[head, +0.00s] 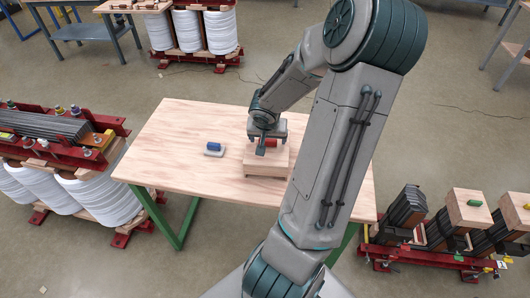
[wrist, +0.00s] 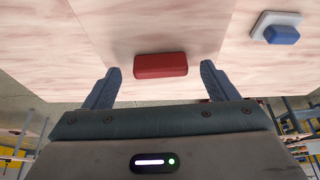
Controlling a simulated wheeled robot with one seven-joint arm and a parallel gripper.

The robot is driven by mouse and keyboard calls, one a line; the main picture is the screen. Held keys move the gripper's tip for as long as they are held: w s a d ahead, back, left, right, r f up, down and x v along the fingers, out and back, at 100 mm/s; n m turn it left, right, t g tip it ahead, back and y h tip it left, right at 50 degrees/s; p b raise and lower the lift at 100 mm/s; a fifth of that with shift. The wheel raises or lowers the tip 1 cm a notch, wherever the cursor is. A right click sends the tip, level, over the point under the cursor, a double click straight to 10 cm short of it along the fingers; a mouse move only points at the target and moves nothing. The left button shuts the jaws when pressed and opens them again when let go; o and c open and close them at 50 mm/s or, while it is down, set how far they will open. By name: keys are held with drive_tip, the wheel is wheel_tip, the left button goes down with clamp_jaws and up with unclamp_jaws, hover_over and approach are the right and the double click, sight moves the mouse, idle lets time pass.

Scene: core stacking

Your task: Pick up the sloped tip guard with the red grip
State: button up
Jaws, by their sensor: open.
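The red grip (wrist: 160,65) lies between and just beyond my two open fingers in the wrist view. In the head view the red grip (head: 271,143) shows on top of a pale wooden block, the guard (head: 265,161), which stands on the table. Whether the block's top is sloped is hard to tell. My gripper (head: 262,148) is open above the block, at the red grip; it also shows in the wrist view (wrist: 160,82) with a finger on either side and nothing held. My arm hides the right part of the block in the head view.
A small white plate with a blue grip (head: 214,148) lies on the wooden table (head: 175,130), left of the block. The table's left side is otherwise clear. A transformer with white coils (head: 65,165) stands at the left, and stacked dark cores (head: 408,208) stand at the right.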

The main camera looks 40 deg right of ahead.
drive_tip(key=shift+f, duration=0.2)
drive_tip(key=shift+d, duration=0.1)
drive_tip(key=c, duration=1.6)
drive_tip(key=shift+r, duration=0.2)
